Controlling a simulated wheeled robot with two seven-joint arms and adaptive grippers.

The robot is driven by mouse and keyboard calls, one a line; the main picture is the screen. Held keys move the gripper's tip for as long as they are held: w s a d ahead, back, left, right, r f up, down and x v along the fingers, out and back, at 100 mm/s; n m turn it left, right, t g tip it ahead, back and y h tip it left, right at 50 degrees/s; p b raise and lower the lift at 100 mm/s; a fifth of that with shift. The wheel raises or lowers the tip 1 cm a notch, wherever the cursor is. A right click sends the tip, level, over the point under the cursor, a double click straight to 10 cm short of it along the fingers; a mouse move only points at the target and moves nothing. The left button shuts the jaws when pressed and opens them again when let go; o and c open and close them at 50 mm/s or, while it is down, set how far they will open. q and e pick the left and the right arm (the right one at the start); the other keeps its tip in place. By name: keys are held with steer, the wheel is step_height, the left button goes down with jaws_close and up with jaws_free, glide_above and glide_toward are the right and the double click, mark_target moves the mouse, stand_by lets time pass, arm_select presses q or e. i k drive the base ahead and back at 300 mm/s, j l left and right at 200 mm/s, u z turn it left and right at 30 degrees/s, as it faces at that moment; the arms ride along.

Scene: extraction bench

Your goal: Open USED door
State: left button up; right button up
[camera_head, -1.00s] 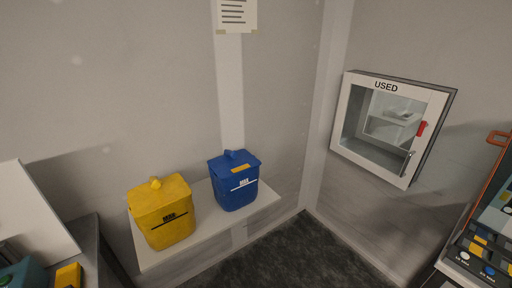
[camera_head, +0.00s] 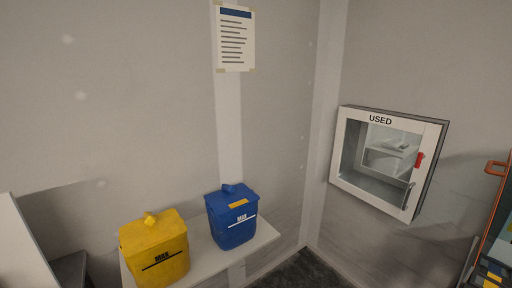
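The USED cabinet is mounted on the wall at the right. Its door (camera_head: 354,191) has a white frame around a clear window and looks shut. A metal handle (camera_head: 408,195) is on the door's lower right side, with a red tab (camera_head: 419,160) above it. Through the window, a pale item shows inside, too small to make out. Neither of my grippers is in view.
A yellow bin (camera_head: 156,252) and a blue bin (camera_head: 232,217) stand on a white shelf (camera_head: 262,233) along the left wall. A paper notice (camera_head: 234,38) hangs above. Equipment with an orange handle (camera_head: 496,168) stands at the right edge. The space before the cabinet looks clear.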

mark_target(430, 132)
steer(key=z, duration=1.3)
